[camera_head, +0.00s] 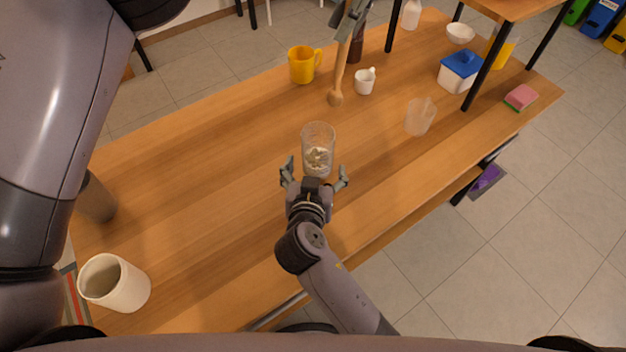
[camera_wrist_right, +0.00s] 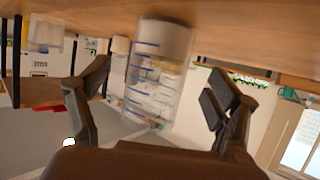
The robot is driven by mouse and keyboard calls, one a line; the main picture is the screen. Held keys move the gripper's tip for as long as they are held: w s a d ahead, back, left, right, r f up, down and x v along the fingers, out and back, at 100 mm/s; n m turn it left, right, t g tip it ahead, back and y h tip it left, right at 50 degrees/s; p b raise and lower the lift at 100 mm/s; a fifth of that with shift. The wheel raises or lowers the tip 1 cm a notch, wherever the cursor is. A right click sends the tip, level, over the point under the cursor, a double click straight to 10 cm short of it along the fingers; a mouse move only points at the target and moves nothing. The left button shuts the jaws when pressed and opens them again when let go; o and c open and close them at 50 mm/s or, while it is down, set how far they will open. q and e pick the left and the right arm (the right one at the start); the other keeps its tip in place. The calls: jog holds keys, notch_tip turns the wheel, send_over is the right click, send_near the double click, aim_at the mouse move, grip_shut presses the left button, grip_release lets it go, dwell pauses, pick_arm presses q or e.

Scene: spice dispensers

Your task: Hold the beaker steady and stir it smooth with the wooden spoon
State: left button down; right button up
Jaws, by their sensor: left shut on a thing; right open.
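The clear beaker (camera_head: 318,146) stands upright on the wooden table, with pale lumpy contents in its lower part. My right gripper (camera_head: 315,174) is open at the beaker's near side. In the right wrist view the beaker (camera_wrist_right: 158,75) shows blue marks and sits between the spread fingers of that gripper (camera_wrist_right: 150,100), with gaps on both sides. My left gripper (camera_head: 350,18) is shut on the wooden spoon (camera_head: 341,68) near the top edge. The spoon points down, its head beyond the beaker and outside it.
A yellow mug (camera_head: 303,65), a small white cup (camera_head: 365,81) and a clear jug (camera_head: 420,117) stand around the spoon and beaker. A blue-lidded box (camera_head: 460,70) and a sponge (camera_head: 521,97) are at right. A cream pot (camera_head: 115,284) stands at lower left.

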aim_at(318, 138)
jog(key=shift+x, duration=2.7)
jog(key=shift+c, duration=0.3)
jog(key=c, duration=1.4)
jog(key=shift+o, duration=0.2)
